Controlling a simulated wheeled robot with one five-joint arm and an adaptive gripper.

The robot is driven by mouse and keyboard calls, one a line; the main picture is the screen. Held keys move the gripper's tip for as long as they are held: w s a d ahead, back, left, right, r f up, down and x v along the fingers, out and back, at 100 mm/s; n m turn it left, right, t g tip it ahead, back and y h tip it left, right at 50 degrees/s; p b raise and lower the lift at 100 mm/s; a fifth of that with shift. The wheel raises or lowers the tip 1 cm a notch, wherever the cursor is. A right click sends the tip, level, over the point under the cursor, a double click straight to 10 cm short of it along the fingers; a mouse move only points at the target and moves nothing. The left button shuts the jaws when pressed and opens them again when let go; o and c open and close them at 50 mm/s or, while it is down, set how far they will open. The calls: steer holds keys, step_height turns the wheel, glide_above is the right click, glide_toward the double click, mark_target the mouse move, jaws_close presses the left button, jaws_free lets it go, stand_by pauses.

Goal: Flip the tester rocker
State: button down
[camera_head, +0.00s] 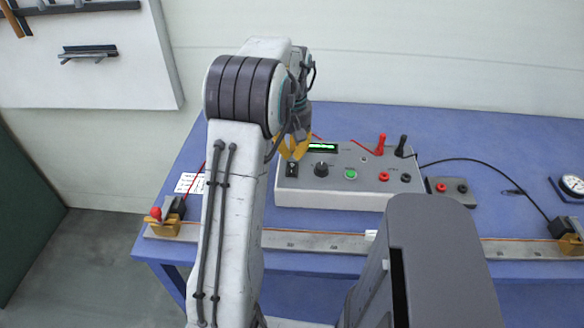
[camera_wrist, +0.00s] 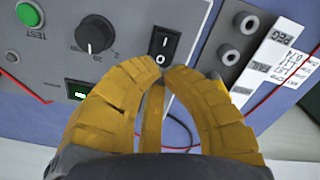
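The tester (camera_head: 335,193) is a light grey box on the blue bench. Its black rocker (camera_head: 291,169) sits at the left end of the panel. In the wrist view the rocker (camera_wrist: 164,44) shows upright, marked I at the top and O at the bottom. Which side is pressed in is not clear. My gripper (camera_head: 291,157) has yellow fingers and is just above the rocker in the head view. In the wrist view its fingertips (camera_wrist: 161,72) come together just below the O end, with nothing held between them. Whether they touch the rocker cannot be told.
Beside the rocker are a black knob (camera_head: 321,170), a green TEST button (camera_head: 351,174) and a lit green display (camera_head: 322,148). Red and black probes (camera_head: 381,145) stand at the back right. A long rail (camera_head: 320,242) with wire runs along the front.

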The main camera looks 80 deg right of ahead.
mark_target(292, 165)
steer(key=shift+f+b, duration=1.15)
steer(key=shift+f, duration=0.55)
stand_by(0.9)
steer(key=shift+r, duration=0.1)
steer(key=shift+r+p, duration=3.25)
steer(key=shift+r, duration=0.2)
